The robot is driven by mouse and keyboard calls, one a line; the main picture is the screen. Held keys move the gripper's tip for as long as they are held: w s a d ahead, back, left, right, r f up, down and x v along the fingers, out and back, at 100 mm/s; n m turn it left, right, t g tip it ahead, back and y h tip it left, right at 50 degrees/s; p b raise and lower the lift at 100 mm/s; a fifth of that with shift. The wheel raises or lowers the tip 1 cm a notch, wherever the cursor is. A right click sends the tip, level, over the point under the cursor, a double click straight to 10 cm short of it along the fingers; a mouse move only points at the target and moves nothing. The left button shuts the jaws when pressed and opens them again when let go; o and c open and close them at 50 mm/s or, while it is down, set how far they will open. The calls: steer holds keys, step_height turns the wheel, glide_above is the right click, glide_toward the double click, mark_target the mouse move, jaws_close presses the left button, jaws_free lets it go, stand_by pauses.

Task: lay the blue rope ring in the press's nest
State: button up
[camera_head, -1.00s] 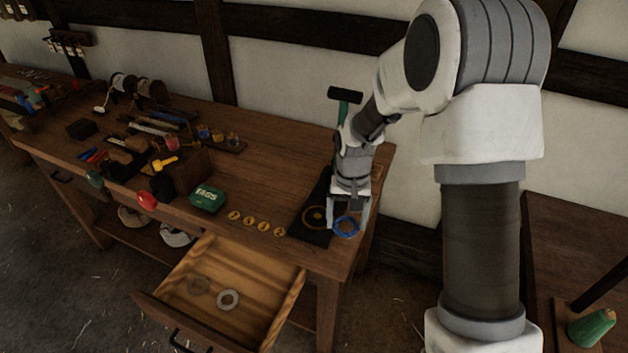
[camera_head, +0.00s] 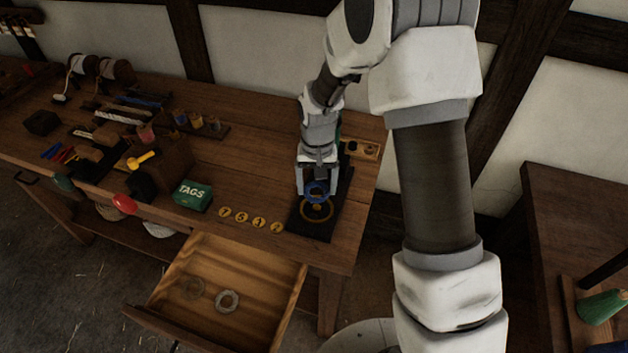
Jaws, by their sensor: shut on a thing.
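The blue rope ring (camera_head: 317,193) is between the fingers of my gripper (camera_head: 317,190), which is shut on it. The press (camera_head: 341,203) is a dark plate at the right end of the bench, and its nest (camera_head: 317,210) shows as a tan ring on that plate. In the picture the blue ring overlaps the far part of the nest. It appears held a little above it, though I cannot tell the exact gap. My gripper and wrist hide the back of the press.
Left of the press lie several round yellow numbered tags (camera_head: 250,220) and a green TAGS box (camera_head: 192,196). Below, an open drawer (camera_head: 255,270) holds a grey ring (camera_head: 227,300) and a brownish one (camera_head: 192,287). A wooden block with holes (camera_head: 362,149) stands behind the press.

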mark_target(317, 207)
steer(key=shift+f+b, duration=1.2)
steer(key=shift+f, duration=0.9)
steer(key=shift+f, duration=0.2)
steer(key=shift+f+b, duration=0.75)
steer(key=shift+b, duration=0.05)
steer(key=o, duration=1.1)
step_height(317, 207, up, 18)
steer(key=shift+f, duration=0.2)
